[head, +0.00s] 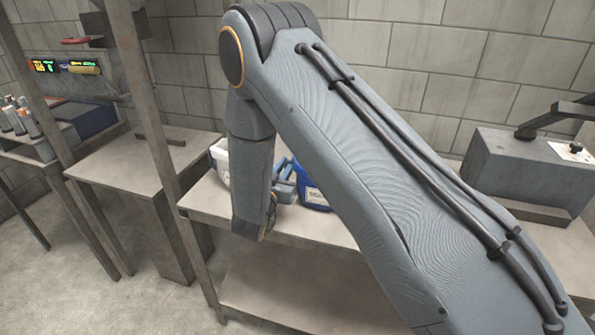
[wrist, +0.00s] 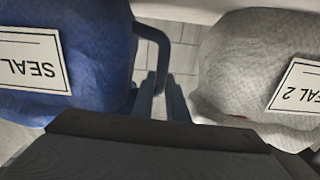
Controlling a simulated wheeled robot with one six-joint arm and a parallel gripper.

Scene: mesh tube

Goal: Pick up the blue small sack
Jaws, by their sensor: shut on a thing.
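The blue small sack (wrist: 75,85) fills the left of the wrist view, with a white label reading SEAL upside down and a dark blue loop handle at its right side. In the head view the blue sack (head: 318,203) stands on a bench, partly hidden behind my arm. My gripper (wrist: 160,90) has its two dark fingers close together at the loop handle, shut on it beside the sack's body. The exact contact is partly hidden. In the head view my gripper (head: 285,183) is mostly covered by my arm.
A white sack (wrist: 250,60) labelled SEAL 2 is close on the right in the wrist view. A post rises at the bench's left. A grey box (head: 515,165) stands at the right.

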